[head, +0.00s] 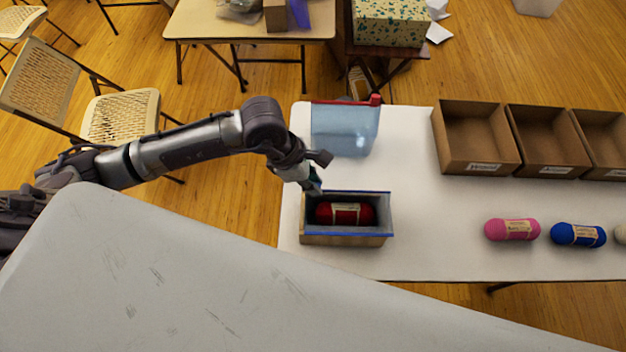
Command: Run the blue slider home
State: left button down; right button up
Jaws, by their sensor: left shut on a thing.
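A clear bag with blue edging (373,192) stands open in a low cardboard box (342,241) near the table's left end. A red yarn skein (328,213) with a pale label lies inside it. My left gripper (317,190) reaches in from the left and is shut at the bag's back left corner. A small blue-teal bit shows at its fingers, seemingly the blue slider; the fingers hide most of it. My right gripper is not in view.
Several labelled cardboard trays (477,160) line the back right of the white table (420,215). Pink (512,230) and blue skeins (578,235) lie in front of them. The table between is clear.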

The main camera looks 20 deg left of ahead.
pick_arm(q)
jog(key=w+d+b, duration=0.4)
jog(key=d+b, duration=0.4)
jog(key=d, duration=0.6)
jog(key=shift+w+d, duration=0.2)
jog(key=shift+d, duration=0.15)
jog(key=c, duration=1.2)
grip_release()
jog(key=shift+o, duration=0.3)
jog(key=shift+r, duration=0.1)
jog(key=v, duration=1.2)
